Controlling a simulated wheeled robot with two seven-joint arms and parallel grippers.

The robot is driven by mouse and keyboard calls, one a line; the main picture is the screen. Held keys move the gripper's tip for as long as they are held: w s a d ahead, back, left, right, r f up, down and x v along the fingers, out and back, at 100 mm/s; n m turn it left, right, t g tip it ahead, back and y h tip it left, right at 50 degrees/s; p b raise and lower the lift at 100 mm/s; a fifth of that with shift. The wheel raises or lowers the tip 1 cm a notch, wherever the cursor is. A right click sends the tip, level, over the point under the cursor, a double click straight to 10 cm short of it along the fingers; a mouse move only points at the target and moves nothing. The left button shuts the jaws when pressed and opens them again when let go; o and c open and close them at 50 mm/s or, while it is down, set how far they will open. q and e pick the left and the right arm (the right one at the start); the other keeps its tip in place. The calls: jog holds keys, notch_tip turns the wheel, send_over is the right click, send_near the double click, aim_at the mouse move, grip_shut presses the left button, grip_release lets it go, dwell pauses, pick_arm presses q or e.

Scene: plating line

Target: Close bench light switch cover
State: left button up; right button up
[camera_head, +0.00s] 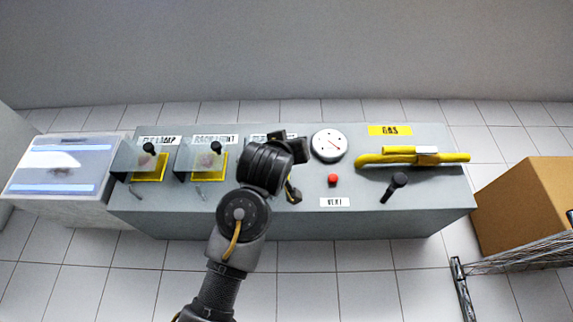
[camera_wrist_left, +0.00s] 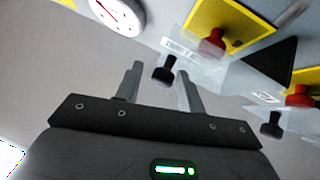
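Three switch stations seem to line the grey bench panel. Two show in the head view, each a yellow plate (camera_head: 150,168) (camera_head: 209,171) with a clear cover (camera_head: 128,158) (camera_head: 187,160) and a black knob. Their labels are too blurred to read surely. The third is hidden behind my arm. The left wrist view shows a yellow plate (camera_wrist_left: 240,22) with a red switch (camera_wrist_left: 212,42) and a clear cover. A black knob (camera_wrist_left: 165,68) appears between the open fingertips of my left gripper (camera_wrist_left: 160,72). That gripper (camera_head: 287,165) is above the panel, left of the gauge. Cover angle is unclear.
A round gauge (camera_head: 330,145), red button (camera_head: 333,179), yellow gas pipe (camera_head: 372,159) and black lever (camera_head: 394,187) fill the panel's right. A clear-lidded box (camera_head: 50,187) stands at left, a cardboard box (camera_head: 530,205) and wire rack (camera_head: 520,258) at right.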

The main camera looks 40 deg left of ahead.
pick_arm(q)
jog(key=shift+o, duration=0.2)
jog(key=shift+w+d, duration=0.1)
jog(key=shift+d, duration=0.05)
jog(key=b+v, duration=0.7)
jog(key=v, duration=0.3)
jog(key=shift+s+f, duration=0.25)
jog(key=shift+f, duration=0.1)
